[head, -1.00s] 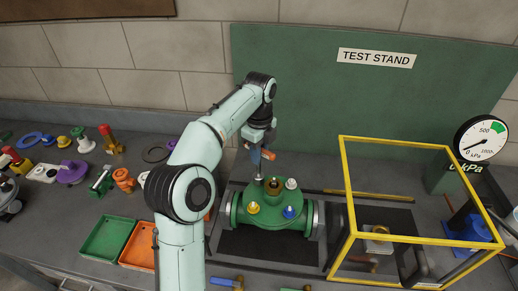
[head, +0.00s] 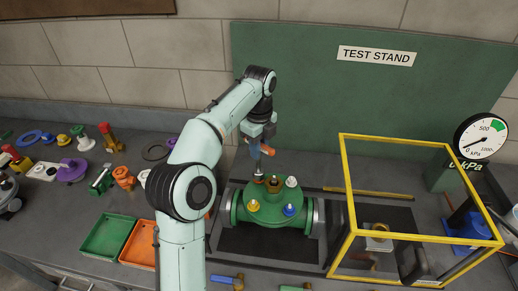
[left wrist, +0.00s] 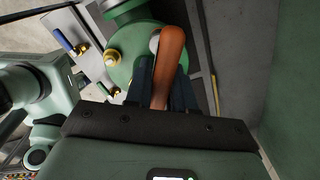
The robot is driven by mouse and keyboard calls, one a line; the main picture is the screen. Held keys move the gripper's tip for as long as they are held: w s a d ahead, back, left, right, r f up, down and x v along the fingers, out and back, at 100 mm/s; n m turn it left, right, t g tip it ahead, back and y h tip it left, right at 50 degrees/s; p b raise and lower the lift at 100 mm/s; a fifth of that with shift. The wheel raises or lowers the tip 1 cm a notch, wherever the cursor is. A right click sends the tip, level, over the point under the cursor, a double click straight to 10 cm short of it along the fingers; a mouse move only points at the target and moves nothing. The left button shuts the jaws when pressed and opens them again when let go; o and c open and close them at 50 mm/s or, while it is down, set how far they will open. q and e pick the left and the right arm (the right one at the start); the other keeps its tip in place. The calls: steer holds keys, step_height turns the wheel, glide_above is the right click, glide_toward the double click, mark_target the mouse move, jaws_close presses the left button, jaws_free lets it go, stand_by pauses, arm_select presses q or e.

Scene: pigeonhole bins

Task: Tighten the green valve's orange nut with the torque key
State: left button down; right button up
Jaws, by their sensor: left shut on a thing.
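The green valve (head: 275,214) lies on the dark mat of the test stand. Its top flange carries a yellow nut (head: 253,205), a blue nut (head: 288,211) and a white nut (head: 291,181). A small red-orange piece (head: 259,181) shows at the flange's back left, at the key's lower end; I cannot tell whether they touch. My left gripper (head: 262,140) is shut on the torque key, whose orange handle (left wrist: 171,60) sticks out between the fingers in the left wrist view. The key hangs above the valve's back left. My right gripper is not in view.
A yellow-framed guard (head: 346,190) stands right of the valve, with a pressure gauge (head: 481,136) behind it. Green (head: 107,237) and orange trays (head: 138,246) lie left. Loose parts crowd the far left.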

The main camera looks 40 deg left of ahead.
arm_select(q)
steer(key=shift+r, duration=3.05)
steer(key=n, duration=0.7)
steer(key=shift+n, duration=0.3)
